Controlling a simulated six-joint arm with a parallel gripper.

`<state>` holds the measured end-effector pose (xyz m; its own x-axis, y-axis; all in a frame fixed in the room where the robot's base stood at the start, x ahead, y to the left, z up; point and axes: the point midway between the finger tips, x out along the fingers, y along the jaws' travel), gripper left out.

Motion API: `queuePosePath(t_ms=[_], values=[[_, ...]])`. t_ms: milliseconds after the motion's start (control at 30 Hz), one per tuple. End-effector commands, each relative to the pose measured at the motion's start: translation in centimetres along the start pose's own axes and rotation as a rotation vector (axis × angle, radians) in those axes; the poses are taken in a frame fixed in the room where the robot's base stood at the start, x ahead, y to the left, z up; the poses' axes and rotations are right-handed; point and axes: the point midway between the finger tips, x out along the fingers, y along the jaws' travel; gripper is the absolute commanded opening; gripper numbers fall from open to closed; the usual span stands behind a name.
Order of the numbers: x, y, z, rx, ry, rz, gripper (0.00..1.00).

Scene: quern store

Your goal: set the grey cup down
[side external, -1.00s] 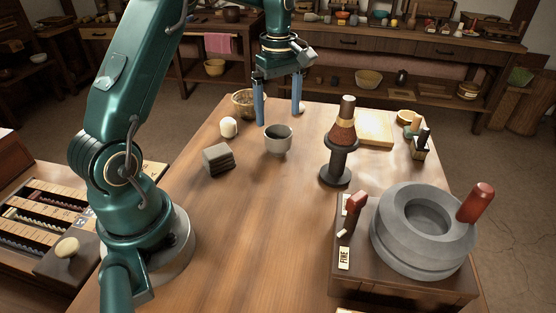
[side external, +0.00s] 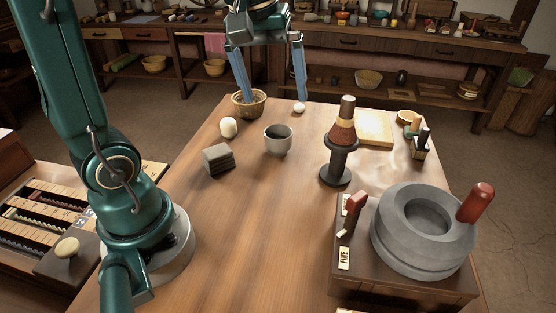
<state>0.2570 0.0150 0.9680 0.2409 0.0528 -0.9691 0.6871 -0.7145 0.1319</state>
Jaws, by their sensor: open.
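The grey cup (side external: 278,141) stands upright on the wooden table (side external: 255,215), toward its far side, with its dark open mouth facing up. My gripper (side external: 274,101) is above and behind the cup in the picture, apart from it. Its two blue fingers are spread wide with nothing between them.
A wicker basket (side external: 249,105), a white egg-like thing (side external: 299,107), a cream candle-like piece (side external: 228,127) and a grey block (side external: 218,159) are near the cup. A brush on a dark stand (side external: 338,160) and a stone quern (side external: 422,235) stand right. The middle front is clear.

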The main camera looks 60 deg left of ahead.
Motion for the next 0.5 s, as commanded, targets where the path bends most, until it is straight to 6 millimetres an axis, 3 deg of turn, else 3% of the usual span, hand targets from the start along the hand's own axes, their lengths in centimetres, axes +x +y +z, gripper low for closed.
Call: queuePosePath(t_ms=[33, 233, 500], values=[[-0.5, -0.2, 1.7, 0.096, 0.026, 0.025, 1.00], [-0.4, -1.6, 7.3, 0.455, 0.122, 0.098, 1.00], [1.0, -3.2, 11.2, 0.735, 0.208, 0.143, 1.00]])
